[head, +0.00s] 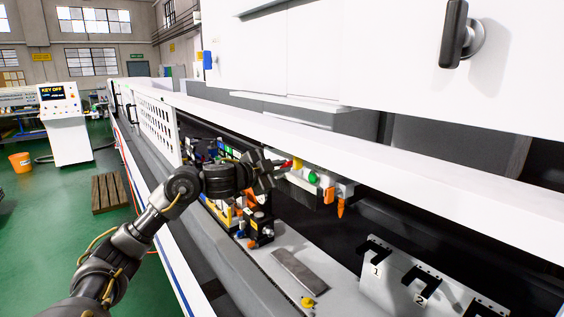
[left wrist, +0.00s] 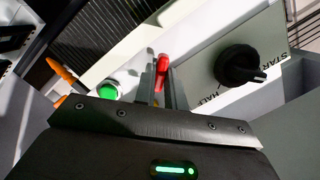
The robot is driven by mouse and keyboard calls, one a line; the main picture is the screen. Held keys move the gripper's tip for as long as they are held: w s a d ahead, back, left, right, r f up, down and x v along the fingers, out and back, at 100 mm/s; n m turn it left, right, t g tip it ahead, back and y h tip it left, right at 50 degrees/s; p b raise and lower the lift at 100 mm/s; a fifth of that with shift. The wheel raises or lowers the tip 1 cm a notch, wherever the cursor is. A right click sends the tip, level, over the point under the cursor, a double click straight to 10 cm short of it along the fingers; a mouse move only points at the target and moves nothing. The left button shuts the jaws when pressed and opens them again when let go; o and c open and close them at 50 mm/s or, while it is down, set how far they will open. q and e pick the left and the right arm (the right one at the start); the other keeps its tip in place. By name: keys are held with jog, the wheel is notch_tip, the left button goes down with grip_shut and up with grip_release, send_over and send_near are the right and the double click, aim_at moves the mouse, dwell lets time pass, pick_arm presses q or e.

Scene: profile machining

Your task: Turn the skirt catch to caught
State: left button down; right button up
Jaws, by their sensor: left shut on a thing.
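My left gripper (head: 277,168) reaches in from the left under the white overhanging edge of the machine. In the left wrist view its two narrow fingers (left wrist: 162,88) are shut on a small red lever (left wrist: 161,66), which I take to be the skirt catch. The red lever's tip also shows in the head view (head: 288,163), just beyond the fingers. Its lower part is hidden between the fingers, and I cannot read whether it stands at caught. My right gripper is not in view.
A green button (head: 312,178) and orange pointed parts (head: 341,207) are close right of the gripper. A black knob (left wrist: 238,66) on a labelled plate is right of the fingers. Below are a black-and-orange fixture (head: 260,228), a grey bar (head: 299,271) and a numbered rack (head: 398,281).

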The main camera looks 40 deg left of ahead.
pick_arm(q)
jog(key=shift+n+p, duration=0.3)
jog(key=shift+n, duration=0.1)
jog(key=shift+r+n+p, duration=0.1)
jog(key=shift+n+p, duration=0.5)
jog(key=shift+p, duration=0.4)
jog(key=shift+n, duration=0.5)
jog(key=shift+n+g+h, duration=0.3)
jog(key=shift+n+h, duration=0.2)
jog(key=shift+n, duration=0.4)
